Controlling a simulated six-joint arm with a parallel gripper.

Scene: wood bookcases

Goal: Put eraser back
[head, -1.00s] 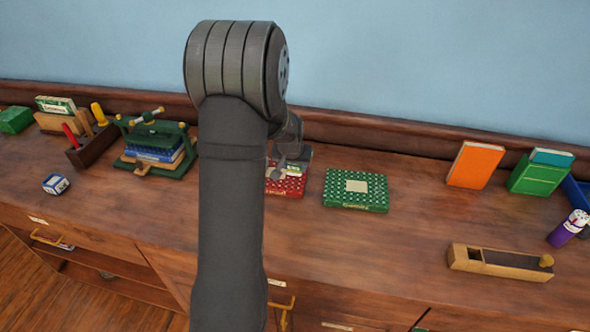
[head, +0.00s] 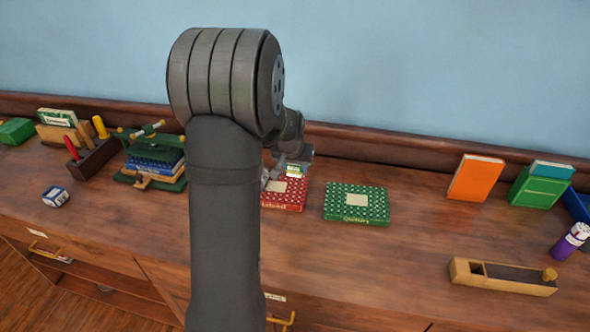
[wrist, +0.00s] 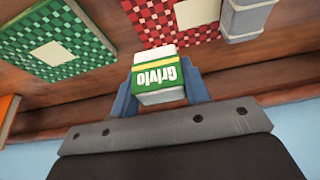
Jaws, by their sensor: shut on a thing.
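My gripper (wrist: 160,92) is shut on a green and white eraser (wrist: 158,78) with a yellow stripe and the word "Grivlo". The eraser also shows in the head view (head: 294,170), by the back edge of the red patterned book (head: 284,194). In the wrist view it appears clear of the book. My arm hides part of the counter left of the red book.
A green patterned book (head: 357,203) lies right of the red one. A green press (head: 152,160) stands left of my arm. An orange book (head: 475,178), a green box (head: 538,188) and a wooden plane (head: 503,277) are at the right. The middle-right counter is clear.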

